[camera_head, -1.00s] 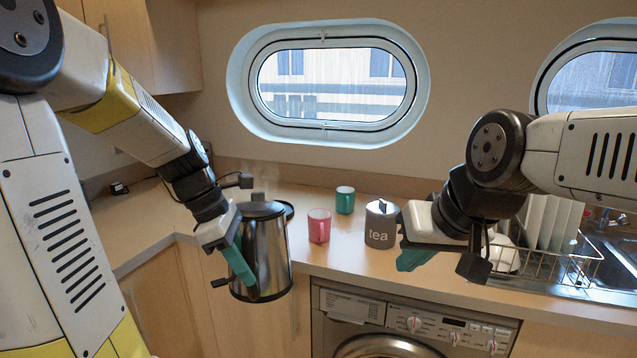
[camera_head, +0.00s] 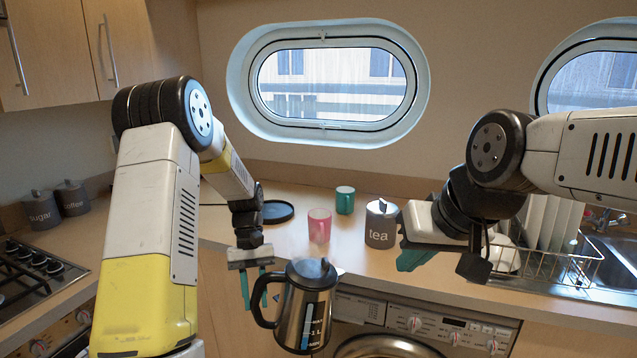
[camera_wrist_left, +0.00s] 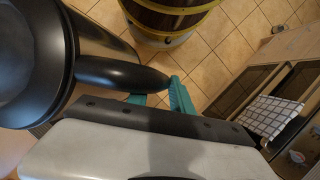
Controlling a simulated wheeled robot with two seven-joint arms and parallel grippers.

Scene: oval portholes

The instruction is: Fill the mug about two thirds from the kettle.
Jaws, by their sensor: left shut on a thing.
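The steel kettle (camera_head: 310,318), with a dark lid and a water gauge on its side, is held in front of the counter edge, roughly upright. My left gripper (camera_head: 257,292) is shut on its black handle; the handle also shows in the left wrist view (camera_wrist_left: 120,75), with the teal fingers (camera_wrist_left: 181,98) around it. The pink mug (camera_head: 319,226) and the teal mug (camera_head: 345,200) stand upright on the counter, behind the kettle and apart from it. Their insides cannot be made out. My right gripper (camera_head: 412,258) is by the tea canister; its finger gap is hidden.
The kettle's black base (camera_head: 278,212) lies empty on the counter, left of the pink mug. The tea canister (camera_head: 381,226) stands right of the mugs. A dish rack (camera_head: 560,265) and sink are at the right. A hob (camera_head: 35,272) is at the left.

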